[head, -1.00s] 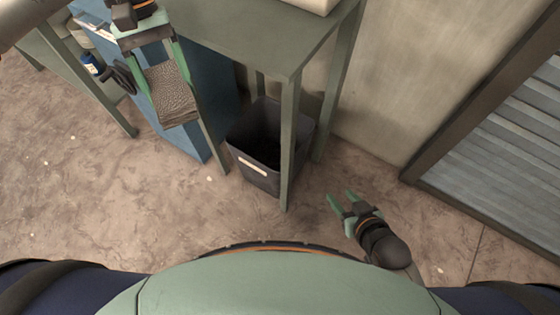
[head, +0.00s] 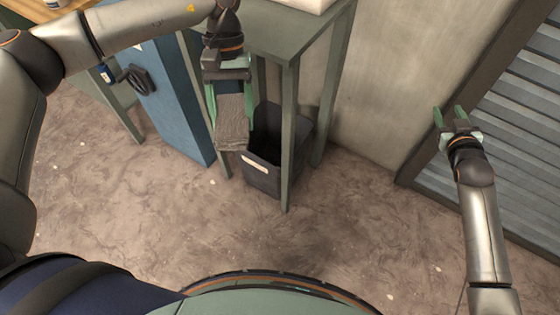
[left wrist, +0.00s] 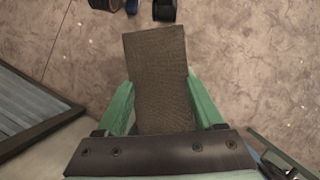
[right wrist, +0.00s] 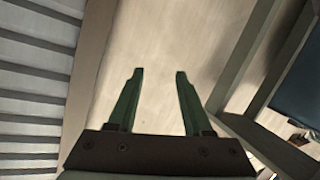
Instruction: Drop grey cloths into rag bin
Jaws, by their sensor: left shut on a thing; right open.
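A folded grey cloth (head: 232,122) hangs between the fingers of my left gripper (head: 231,98). In the left wrist view the cloth (left wrist: 158,75) fills the space between the green fingers. The dark bin (head: 272,172), with a pale label on its front, stands on the floor under the green table. The cloth is just left of the bin in the head view and overlaps its left edge; the height between them is hard to tell. My right gripper (head: 452,118) is open and empty near the wall and shutter; its parted fingers show in the right wrist view (right wrist: 158,100).
The green table (head: 285,35) has legs beside the bin, one standing in front of it. A blue cabinet (head: 170,100) stands left of the bin. A slatted shutter (head: 520,140) is at the right. The floor in front is clear.

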